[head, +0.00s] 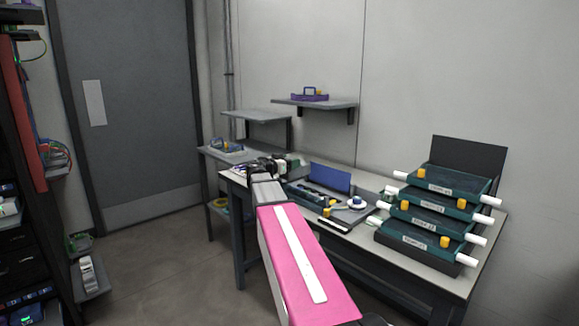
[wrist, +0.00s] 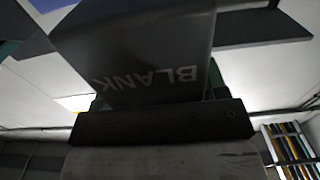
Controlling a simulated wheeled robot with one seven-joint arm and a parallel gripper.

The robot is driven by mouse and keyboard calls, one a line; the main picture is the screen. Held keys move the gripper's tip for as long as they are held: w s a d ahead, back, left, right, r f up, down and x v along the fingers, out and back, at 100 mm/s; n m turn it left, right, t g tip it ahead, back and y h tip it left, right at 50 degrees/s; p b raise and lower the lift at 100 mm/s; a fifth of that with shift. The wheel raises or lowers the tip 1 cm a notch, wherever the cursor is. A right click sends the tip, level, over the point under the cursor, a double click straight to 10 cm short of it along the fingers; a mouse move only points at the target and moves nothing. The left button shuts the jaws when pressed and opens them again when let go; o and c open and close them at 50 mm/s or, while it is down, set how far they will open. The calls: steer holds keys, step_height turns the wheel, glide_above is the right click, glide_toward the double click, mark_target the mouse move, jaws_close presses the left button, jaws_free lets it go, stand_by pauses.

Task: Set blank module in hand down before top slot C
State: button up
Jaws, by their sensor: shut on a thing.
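The blank module (wrist: 150,50) fills the upper middle of the wrist view as a dark grey block, with "BLANK" printed upside down on it. My gripper (wrist: 163,122) is shut on it; the dark gripper bar crosses just below the lettering. In the head view my gripper (head: 268,166) is at the far end of my pink arm, over the left part of the workbench. The module cannot be made out clearly there. Slot C cannot be identified: the labels on the stacked teal trays (head: 440,188) at the right are too small to read.
The workbench (head: 375,165) also carries an open case with a blue lid (head: 330,178) and a white reel (head: 355,203). A wall shelf (head: 335,104) holds a purple tray (head: 310,97). A dark rack (head: 15,190) stands at the far left. Floor (head: 165,250) is clear before the door.

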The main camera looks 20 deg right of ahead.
steer(key=shift+f, duration=0.7)
steer(key=o, duration=1)
steer(key=shift+f, duration=0.1)
steer(key=shift+c, duration=0.2)
steer(key=shift+s+a, duration=0.15)
steer(key=shift+a, duration=0.15)
steer(key=v, duration=1.1)
steer(key=shift+a, duration=0.2)
